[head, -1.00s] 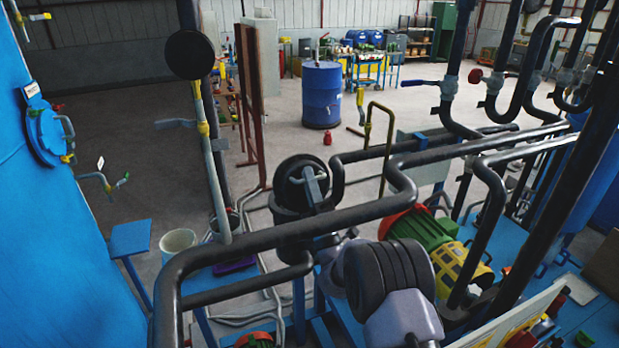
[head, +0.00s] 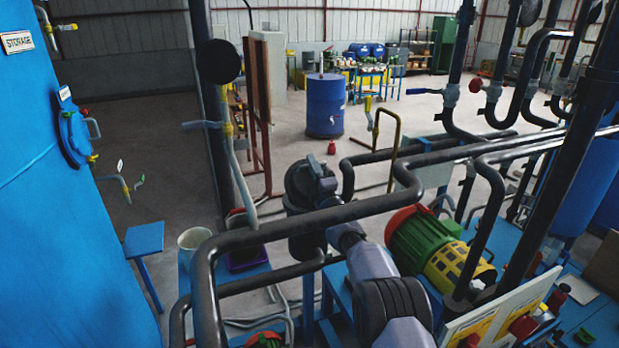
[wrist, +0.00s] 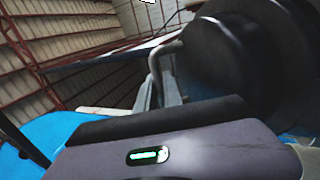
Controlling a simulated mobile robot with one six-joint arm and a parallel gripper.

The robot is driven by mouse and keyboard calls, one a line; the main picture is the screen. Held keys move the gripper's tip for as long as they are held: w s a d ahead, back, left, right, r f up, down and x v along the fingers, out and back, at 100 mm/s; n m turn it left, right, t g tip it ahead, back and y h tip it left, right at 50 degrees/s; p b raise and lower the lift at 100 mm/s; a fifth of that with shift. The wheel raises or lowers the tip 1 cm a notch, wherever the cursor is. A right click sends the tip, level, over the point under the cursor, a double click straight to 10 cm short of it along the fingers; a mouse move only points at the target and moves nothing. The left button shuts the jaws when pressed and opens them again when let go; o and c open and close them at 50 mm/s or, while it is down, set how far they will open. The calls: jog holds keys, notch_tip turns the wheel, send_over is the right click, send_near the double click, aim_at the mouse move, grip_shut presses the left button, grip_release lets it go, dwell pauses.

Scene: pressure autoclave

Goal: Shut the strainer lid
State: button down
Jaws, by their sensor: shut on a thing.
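The strainer is a dark upright cylinder (head: 306,236) behind the thick black pipe, left of the green motor. Its round black lid (head: 297,184) stands tilted up at the top of the body, its face partly covered by my gripper. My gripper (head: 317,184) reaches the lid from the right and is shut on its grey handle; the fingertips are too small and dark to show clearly. In the wrist view a grey bent bar (wrist: 163,62) shows beside large dark round shapes, which I cannot name surely.
Black pipes (head: 330,214) cross in front of the strainer. A green and yellow motor (head: 432,245) is to its right. A blue tank (head: 70,230) stands at left, with a white bucket (head: 194,242) nearby. A blue drum (head: 324,105) stands on open floor behind.

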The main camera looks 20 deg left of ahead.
jog(key=shift+w+a+f, duration=0.2)
jog(key=shift+w+a, duration=0.05)
dwell(0.3)
jog(key=c, duration=1.8)
grip_release()
jog(key=v, duration=1.1)
jog(key=p+v, duration=0.1)
jog(key=v, duration=0.5)
jog(key=shift+s+d+r, duration=0.15)
jog(key=shift+s+r, duration=0.1)
